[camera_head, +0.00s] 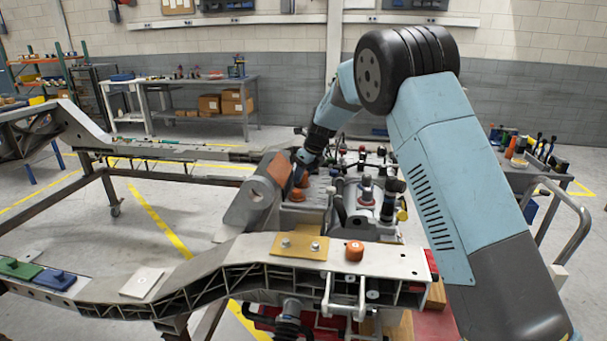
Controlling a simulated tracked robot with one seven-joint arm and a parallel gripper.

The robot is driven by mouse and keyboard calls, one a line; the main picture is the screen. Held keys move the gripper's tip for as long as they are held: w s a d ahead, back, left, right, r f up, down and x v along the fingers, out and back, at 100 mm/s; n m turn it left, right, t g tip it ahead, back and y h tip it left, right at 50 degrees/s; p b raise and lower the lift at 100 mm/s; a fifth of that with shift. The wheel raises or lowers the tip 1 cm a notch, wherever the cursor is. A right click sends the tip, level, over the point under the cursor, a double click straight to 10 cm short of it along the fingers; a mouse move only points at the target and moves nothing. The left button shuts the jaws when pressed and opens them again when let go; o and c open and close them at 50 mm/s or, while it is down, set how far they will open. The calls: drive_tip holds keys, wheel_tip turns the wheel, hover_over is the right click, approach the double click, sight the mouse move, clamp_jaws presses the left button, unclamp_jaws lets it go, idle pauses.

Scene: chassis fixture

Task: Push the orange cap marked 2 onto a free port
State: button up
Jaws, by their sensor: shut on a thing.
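My gripper (299,172) is at the end of my blue arm, pointing down over the grey machinery in the middle of the chassis. It appears shut on an orange cap (297,194), which shows just below the fingertips. The number on this cap is too small to read. The cap is close to the grey housing; I cannot tell whether it touches a port. Another orange cap (354,250) stands upright on the front chassis rail, apart from my gripper. Any free port is too small or hidden to make out.
The chassis frame (225,262) spans the front, with a yellow-brown plate (299,246) on its rail. A grey cylindrical housing (250,204) stands left of my gripper. Dark-capped fittings (366,188) crowd its right. Open floor (150,215) lies to the left.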

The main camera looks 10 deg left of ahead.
drive_tip(key=shift+f, duration=0.45)
drive_tip(key=o, duration=1.4)
drive_tip(key=shift+c, duration=0.2)
drive_tip(key=shift+a+r, duration=0.15)
drive_tip(key=shift+r, duration=2.9)
